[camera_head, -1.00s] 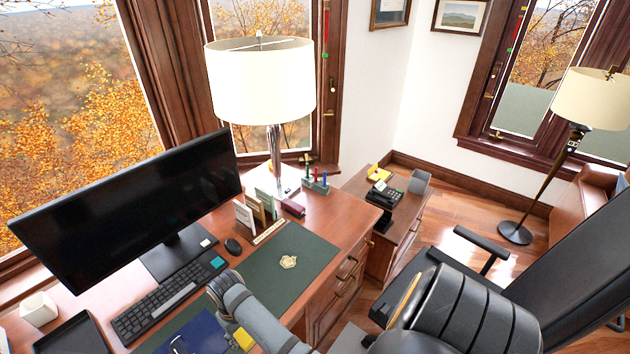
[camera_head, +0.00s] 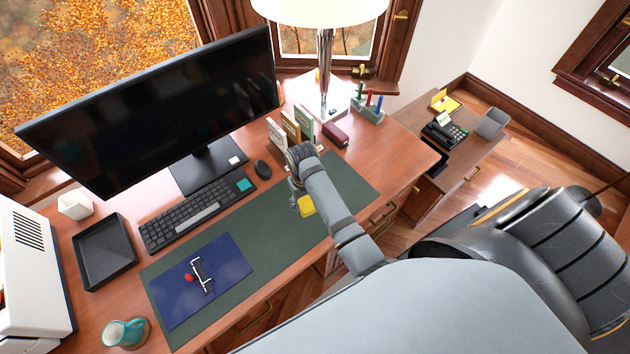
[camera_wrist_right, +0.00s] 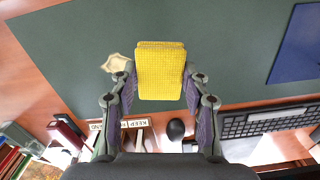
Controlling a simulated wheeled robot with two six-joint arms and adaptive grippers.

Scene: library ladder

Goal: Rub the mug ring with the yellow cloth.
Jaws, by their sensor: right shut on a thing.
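The yellow cloth (camera_wrist_right: 161,70) is folded into a pad and is shut between the fingers of my right gripper (camera_wrist_right: 157,85). In the head view a yellow corner of the cloth (camera_head: 306,206) shows beside my right gripper (camera_head: 296,192), over the green desk mat (camera_head: 347,187). A pale irregular mark, which looks like the mug ring (camera_wrist_right: 117,64), lies on the mat just left of the cloth in the wrist view, partly behind a finger. My arm hides it in the head view. I cannot tell whether the cloth touches the mat. My left gripper is not in view.
A keyboard (camera_head: 195,214), mouse (camera_head: 262,169) and monitor (camera_head: 155,110) stand behind the mat. A blue folder (camera_head: 225,263) covers the mat's left part. A teal mug (camera_head: 122,332) stands at the front left.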

